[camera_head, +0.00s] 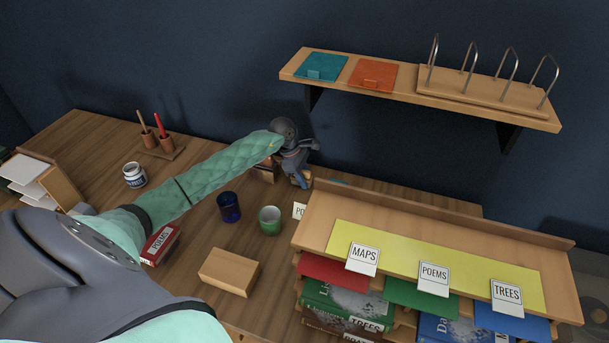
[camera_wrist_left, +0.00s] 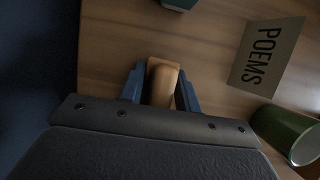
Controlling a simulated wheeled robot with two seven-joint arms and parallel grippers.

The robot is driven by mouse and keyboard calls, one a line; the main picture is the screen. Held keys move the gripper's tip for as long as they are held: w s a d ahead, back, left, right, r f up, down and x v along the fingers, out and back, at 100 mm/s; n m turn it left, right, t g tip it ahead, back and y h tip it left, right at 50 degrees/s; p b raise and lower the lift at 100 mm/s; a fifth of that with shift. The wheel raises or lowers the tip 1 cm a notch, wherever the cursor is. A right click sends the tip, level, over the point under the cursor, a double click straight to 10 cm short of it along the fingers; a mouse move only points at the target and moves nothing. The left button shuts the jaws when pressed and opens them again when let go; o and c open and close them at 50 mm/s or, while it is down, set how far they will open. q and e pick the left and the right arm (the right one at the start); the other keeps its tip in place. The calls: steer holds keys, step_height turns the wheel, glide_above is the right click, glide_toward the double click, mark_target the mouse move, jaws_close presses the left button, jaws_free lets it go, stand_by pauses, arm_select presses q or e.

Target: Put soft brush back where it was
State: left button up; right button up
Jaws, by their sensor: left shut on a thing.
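My left gripper (camera_head: 298,170) reaches over the back of the wooden desk (camera_head: 190,233). It is shut on a rounded tan wooden piece, which I take to be the soft brush (camera_head: 301,181). In the left wrist view, the brush (camera_wrist_left: 162,82) sits between the two blue-grey fingers, over the wood surface. Its bristles are not visible, and I cannot tell whether it touches the desk. A POEMS card (camera_head: 299,211) stands just in front of the gripper, and it also shows in the left wrist view (camera_wrist_left: 266,55). My right gripper is not in view.
A green cup (camera_head: 270,221) and a dark blue cup (camera_head: 229,207) stand near the gripper. A wooden block (camera_head: 229,271) lies in front. A book rack (camera_head: 320,227) fills the right. A wall shelf (camera_head: 413,96) hangs above. A two-cup holder (camera_head: 166,153) stands at left.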

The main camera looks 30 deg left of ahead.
arm_select(q)
steer(key=shift+f, duration=0.15)
steer(key=o, duration=1)
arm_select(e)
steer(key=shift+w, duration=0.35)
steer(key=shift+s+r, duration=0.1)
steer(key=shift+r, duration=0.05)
